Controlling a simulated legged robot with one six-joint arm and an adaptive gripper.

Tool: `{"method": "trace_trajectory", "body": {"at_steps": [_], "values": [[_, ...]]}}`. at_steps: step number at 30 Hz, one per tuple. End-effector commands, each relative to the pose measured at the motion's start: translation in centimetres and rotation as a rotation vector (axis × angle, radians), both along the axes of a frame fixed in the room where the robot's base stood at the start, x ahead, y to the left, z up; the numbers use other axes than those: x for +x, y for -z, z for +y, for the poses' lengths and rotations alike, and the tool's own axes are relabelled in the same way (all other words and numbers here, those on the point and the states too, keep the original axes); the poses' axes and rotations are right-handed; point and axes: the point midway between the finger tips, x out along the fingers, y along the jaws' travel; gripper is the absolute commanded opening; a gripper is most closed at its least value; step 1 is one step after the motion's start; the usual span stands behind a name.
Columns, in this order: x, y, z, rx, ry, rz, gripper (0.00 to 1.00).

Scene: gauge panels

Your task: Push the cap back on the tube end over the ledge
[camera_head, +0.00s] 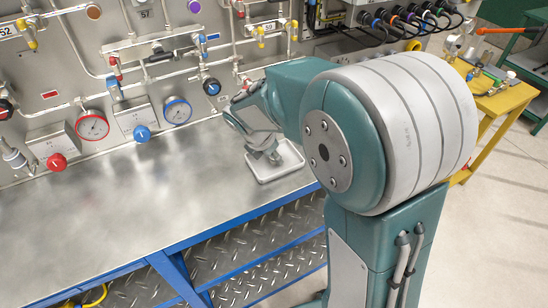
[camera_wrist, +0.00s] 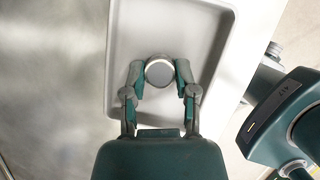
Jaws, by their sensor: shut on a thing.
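My gripper (camera_wrist: 160,75) is shut on a round, pale silver cap (camera_wrist: 159,72), with one finger on each side of it. In the wrist view the cap is over a shallow light grey tray (camera_wrist: 122,60). In the head view my gripper (camera_head: 264,153) is low over the same tray (camera_head: 283,176) on the metal ledge (camera_head: 150,205); the cap is too small to make out there. Several tubes and fittings line the wall panel above the ledge. I cannot tell which tube end the cap belongs to.
The ledge left of the tray is clear. A yellow table (camera_head: 500,100) with fittings stands at right.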

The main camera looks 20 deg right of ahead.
Motion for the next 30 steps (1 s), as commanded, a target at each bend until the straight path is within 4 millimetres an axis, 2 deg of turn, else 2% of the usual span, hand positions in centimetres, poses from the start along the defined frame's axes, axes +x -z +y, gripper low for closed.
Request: {"method": "trace_trajectory", "body": {"at_steps": [7,13,22,30], "values": [[0.0,-0.6,0.0,0.0,0.001,0.0,0.0],[0.0,-3.4,0.0,0.002,0.001,-0.003,0.0],[-4.0,-9.6,4.2,0.001,-0.006,-0.003,0.0],[-8.3,-12.0,8.5,0.001,-0.005,0.001,0.0]]}}
